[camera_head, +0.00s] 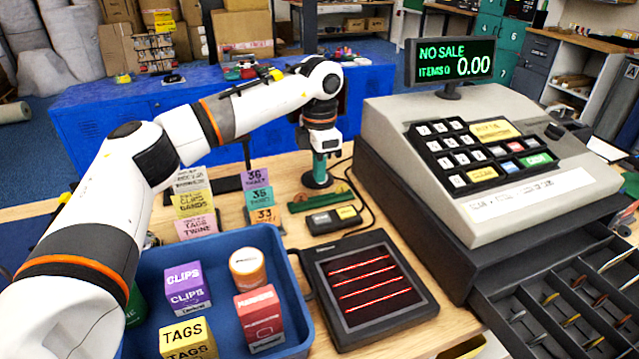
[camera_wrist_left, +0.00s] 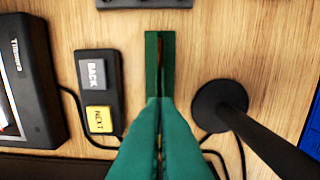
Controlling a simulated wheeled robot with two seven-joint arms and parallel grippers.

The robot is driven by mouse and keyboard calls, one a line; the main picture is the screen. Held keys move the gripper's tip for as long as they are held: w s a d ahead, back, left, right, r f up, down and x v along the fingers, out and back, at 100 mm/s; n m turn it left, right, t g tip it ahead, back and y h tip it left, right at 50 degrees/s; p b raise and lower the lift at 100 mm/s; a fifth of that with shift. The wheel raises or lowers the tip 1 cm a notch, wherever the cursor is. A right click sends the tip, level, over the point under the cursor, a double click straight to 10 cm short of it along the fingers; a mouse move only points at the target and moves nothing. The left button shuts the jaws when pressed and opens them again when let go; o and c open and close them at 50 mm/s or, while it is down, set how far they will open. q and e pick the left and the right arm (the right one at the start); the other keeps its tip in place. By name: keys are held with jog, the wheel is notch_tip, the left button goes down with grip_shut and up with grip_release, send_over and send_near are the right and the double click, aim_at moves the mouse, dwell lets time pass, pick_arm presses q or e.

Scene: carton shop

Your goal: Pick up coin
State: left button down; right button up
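A narrow green rack (camera_head: 322,201) stands on the wooden counter, with coppery coins (camera_head: 341,188) on edge in it. In the left wrist view the rack (camera_wrist_left: 167,45) lies straight ahead, and a thin brown coin edge (camera_wrist_left: 160,55) shows in its slot. My left gripper (camera_head: 320,178) points down just behind the rack in the head view. Its green fingers (camera_wrist_left: 159,100) are close together over the near end of the rack in the wrist view. A narrow gap shows between them; whether they hold a coin is unclear. My right gripper is out of view.
A black round stand base (camera_wrist_left: 220,106) with a pole is close right of the fingers in the wrist view. A BACK/NEXT button box (camera_wrist_left: 99,90) lies left. The register (camera_head: 480,160) with an open coin drawer (camera_head: 490,310) stands right; a blue tray (camera_head: 297,335) holds boxes.

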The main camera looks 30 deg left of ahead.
pick_arm(q)
notch_tip(320, 180, up, 14)
jog(key=shift+f, duration=0.15)
jog(key=shift+f, duration=0.1)
dwell(1.1)
